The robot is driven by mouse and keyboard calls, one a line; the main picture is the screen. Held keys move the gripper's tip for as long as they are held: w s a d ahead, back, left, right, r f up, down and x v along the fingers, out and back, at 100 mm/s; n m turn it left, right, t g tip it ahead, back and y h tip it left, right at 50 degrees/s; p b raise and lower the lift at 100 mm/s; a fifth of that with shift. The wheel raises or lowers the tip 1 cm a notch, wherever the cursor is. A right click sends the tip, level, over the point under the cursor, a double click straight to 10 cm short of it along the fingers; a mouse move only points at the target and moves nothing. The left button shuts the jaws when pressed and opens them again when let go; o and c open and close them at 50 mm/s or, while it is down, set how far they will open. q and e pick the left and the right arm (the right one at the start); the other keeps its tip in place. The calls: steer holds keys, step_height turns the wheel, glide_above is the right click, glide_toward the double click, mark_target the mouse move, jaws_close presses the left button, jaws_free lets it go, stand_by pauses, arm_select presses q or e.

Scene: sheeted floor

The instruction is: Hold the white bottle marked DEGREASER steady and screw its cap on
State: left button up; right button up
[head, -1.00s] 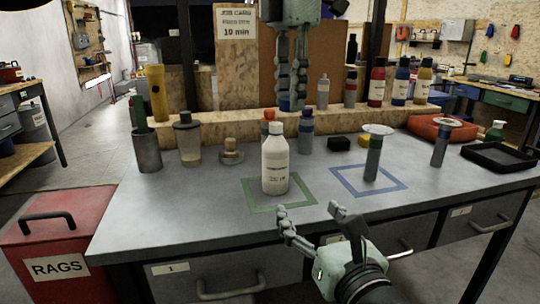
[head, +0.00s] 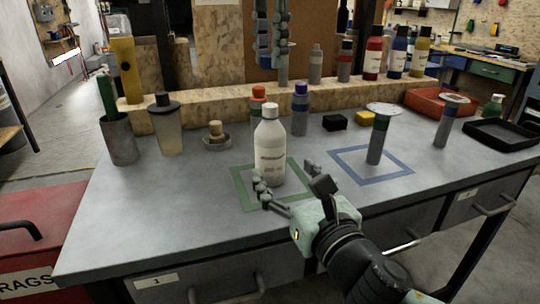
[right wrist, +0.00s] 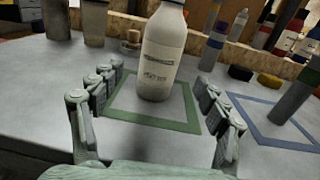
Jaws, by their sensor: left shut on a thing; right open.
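The white bottle (head: 270,155) stands upright inside the green square outline on the grey workbench. It also shows in the right wrist view (right wrist: 162,55), where its top is cut off. Its label is too small to read. My left gripper (head: 271,78) points down above and behind the bottle's top in the head view. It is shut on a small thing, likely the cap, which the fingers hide. My right gripper (head: 286,172) is open low at the bottle's near side. In the right wrist view its fingers (right wrist: 160,78) spread to both sides of the bottle, with gaps visible.
Orange-topped (head: 257,105) and purple-topped (head: 300,110) bottles stand close behind the bottle. A translucent bottle (head: 167,130) and a dish (head: 217,141) are left. A blue outline (head: 400,180) with a flanged post (head: 377,143) lies right. The front left bench is clear.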

mark_target(264, 146)
steer(key=x, duration=1.1)
steer(key=shift+w+a, duration=0.1)
steer(key=shift+w, duration=0.05)
jaws_close()
stand_by(0.6)
